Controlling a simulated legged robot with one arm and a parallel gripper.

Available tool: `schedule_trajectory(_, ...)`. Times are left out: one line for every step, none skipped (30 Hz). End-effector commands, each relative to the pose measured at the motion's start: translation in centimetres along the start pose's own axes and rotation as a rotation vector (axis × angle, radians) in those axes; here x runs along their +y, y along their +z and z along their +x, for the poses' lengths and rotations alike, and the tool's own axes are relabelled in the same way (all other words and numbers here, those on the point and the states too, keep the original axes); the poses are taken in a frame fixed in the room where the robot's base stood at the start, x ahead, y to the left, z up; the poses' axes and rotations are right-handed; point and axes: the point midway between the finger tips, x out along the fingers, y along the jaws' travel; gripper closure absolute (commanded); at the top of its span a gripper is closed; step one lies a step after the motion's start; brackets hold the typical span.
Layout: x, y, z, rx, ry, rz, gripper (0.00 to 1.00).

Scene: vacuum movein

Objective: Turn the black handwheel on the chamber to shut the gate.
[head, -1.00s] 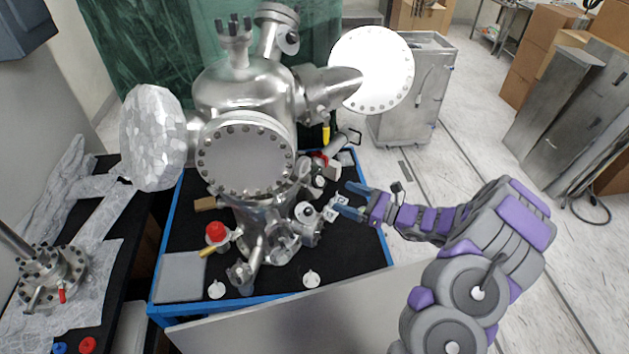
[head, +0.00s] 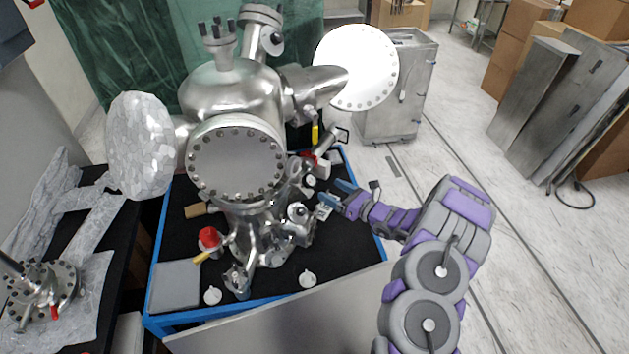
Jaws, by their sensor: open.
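The steel vacuum chamber (head: 228,88) stands upright on the black-topped cart, with a large bolted round flange (head: 237,162) facing me. A small pale piece (head: 323,211) shows beside the lower finger; contact is unclear.
The cart (head: 185,240) has a blue rim and loose small parts on top. A white round flange (head: 357,68) juts out at upper right, and a foil-wrapped one (head: 140,146) at left. A steel cabinet (head: 396,85) stands behind.

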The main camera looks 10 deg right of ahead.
Motion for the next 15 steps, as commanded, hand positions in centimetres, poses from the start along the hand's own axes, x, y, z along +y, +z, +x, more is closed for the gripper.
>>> schedule_trajectory(0.4, -0.1, 1.3, 0.003, 0.007, -0.002, 0.18)
schedule_trajectory(0.4, -0.1, 1.9, 0.003, 0.006, -0.003, 0.18)
schedule_trajectory(0.4, -0.1, 2.7, 0.002, 0.006, -0.003, 0.18)
schedule_trajectory(0.4, -0.1, 3.2, 0.001, 0.006, -0.002, 0.18)
schedule_trajectory(0.3, -0.1, 3.7, 0.001, 0.006, -0.001, 0.18)
schedule_trajectory(0.2, -0.1, 4.4, 0.001, 0.007, 0.001, 0.18)
schedule_trajectory(0.1, -0.1, 4.8, 0.0, 0.006, 0.002, 0.18)
schedule_trajectory(-0.1, -0.1, 5.2, -0.002, 0.006, 0.003, 0.18)
schedule_trajectory(-0.2, 0.0, 5.7, -0.004, 0.005, 0.005, 0.18)
schedule_trajectory(-0.3, 0.0, 6.0, -0.004, 0.004, 0.005, 0.18)
schedule_trajectory(-0.4, 0.0, 6.3, -0.004, 0.005, 0.004, 0.18)
schedule_trajectory(-0.6, 0.1, 6.7, -0.006, 0.004, 0.004, 0.18)
schedule_trajectory(-0.7, 0.1, 6.9, -0.007, 0.004, 0.005, 0.18)
schedule_trajectory(-0.7, 0.1, 7.1, -0.007, 0.004, 0.006, 0.18)
schedule_trajectory(-0.7, 0.2, 7.4, -0.008, 0.003, 0.006, 0.18)
